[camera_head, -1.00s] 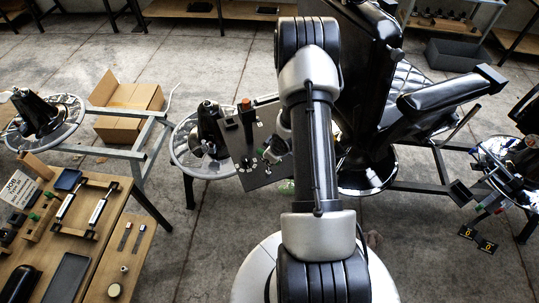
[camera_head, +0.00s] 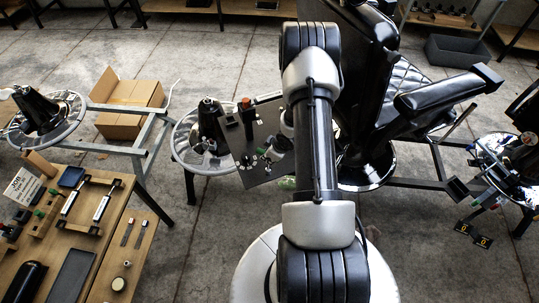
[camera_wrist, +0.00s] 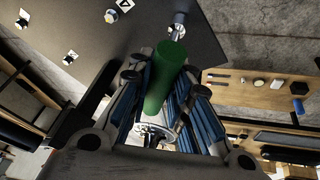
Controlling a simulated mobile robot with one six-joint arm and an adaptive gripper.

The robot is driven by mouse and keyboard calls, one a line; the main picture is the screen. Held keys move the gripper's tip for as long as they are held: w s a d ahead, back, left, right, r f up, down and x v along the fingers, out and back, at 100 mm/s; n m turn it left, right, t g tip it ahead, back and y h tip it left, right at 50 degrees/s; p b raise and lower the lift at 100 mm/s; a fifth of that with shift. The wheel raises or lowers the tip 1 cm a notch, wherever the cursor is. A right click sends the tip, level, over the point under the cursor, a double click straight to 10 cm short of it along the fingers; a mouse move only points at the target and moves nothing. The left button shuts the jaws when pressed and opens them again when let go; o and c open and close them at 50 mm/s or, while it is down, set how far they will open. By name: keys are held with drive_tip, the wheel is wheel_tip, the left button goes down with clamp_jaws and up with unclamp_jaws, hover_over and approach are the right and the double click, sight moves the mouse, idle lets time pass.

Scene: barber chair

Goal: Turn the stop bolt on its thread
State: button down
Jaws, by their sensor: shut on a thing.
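My gripper (camera_wrist: 167,82) is shut on a green cylindrical handle (camera_wrist: 163,72), which lies between its blue-padded fingers in the wrist view. A bright metal collar (camera_wrist: 152,132) shows at the handle's near end. Beyond its far end a silver bolt-like piece (camera_wrist: 178,28) stands by the dark panel (camera_wrist: 105,45). I cannot tell whether handle and silver piece touch, or which piece is the stop bolt. In the head view the dark panel (camera_head: 262,172) stands left of my arm. My gripper (camera_head: 280,145) is small there and partly hidden by the arm.
The black barber chair (camera_head: 370,90) stands close on the right of my arm. A wooden table (camera_head: 140,240) with tools and trays is at lower left. An open cardboard box (camera_head: 130,105) lies on the floor behind it. A round-based unit (camera_head: 205,150) adjoins the panel.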

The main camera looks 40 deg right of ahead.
drive_tip(key=shift+r+n+p, duration=0.15)
drive_tip(key=shift+n+p, duration=0.15)
drive_tip(key=shift+p, duration=0.35)
drive_tip(key=shift+w+d+n+y+p, duration=0.1)
drive_tip(key=shift+n+y+p, duration=0.8)
drive_tip(key=shift+n+p, duration=1.6)
drive_tip(key=shift+m+p, duration=0.4)
drive_tip(key=shift+p, duration=0.3)
drive_tip(key=shift+n+g+y+p, duration=0.3)
drive_tip(key=shift+n+p, duration=0.1)
drive_tip(key=shift+n, duration=0.2)
drive_tip(key=n+y+b, duration=0.1)
drive_tip(key=n, duration=0.2)
drive_tip(key=shift+w+d+g, duration=0.1)
drive_tip(key=shift+g, duration=0.3)
